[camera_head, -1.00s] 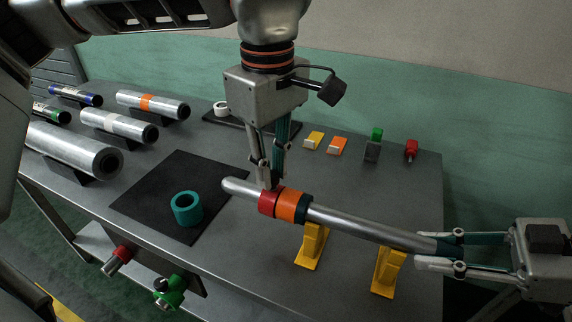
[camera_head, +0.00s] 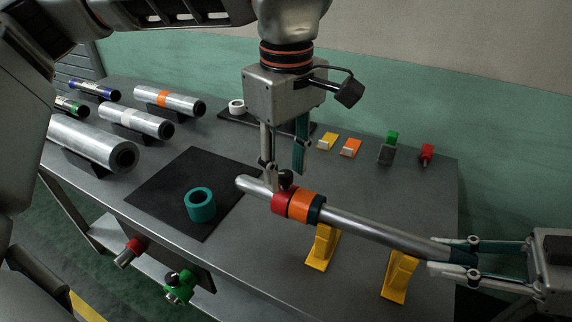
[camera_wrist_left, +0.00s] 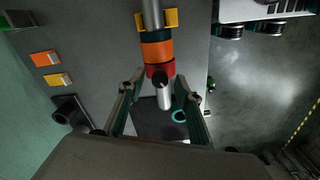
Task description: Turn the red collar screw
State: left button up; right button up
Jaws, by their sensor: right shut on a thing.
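The red collar (camera_head: 280,204) sits on a metal shaft (camera_head: 380,232), beside an orange ring (camera_head: 304,207). Its dark screw knob (camera_head: 286,178) sticks up from the collar. In the left wrist view the red collar (camera_wrist_left: 155,70) and the dark knob (camera_wrist_left: 160,80) show between my fingers. My left gripper (camera_head: 284,168) points down over the knob with its fingers apart and nothing held. My right gripper (camera_head: 452,255) is shut on the right end of the shaft and holds it slightly tilted above the table.
Yellow stands (camera_head: 321,246) are under the shaft. A teal ring (camera_head: 201,205) lies on a black mat (camera_head: 160,190). Silver rolls (camera_head: 95,145) rest on the left. Yellow, orange, green and red small items stand along the back edge.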

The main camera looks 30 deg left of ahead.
aim_at(286, 175)
pick_arm(q)
notch_tip(286, 175, up, 12)
jog(key=shift+s, duration=0.15)
dwell(0.3)
jog(key=shift+d, duration=0.1)
dwell(0.9)
pick_arm(e)
jog(key=o, duration=1.1)
jog(key=shift+o, duration=0.2)
jog(key=v, duration=1.2)
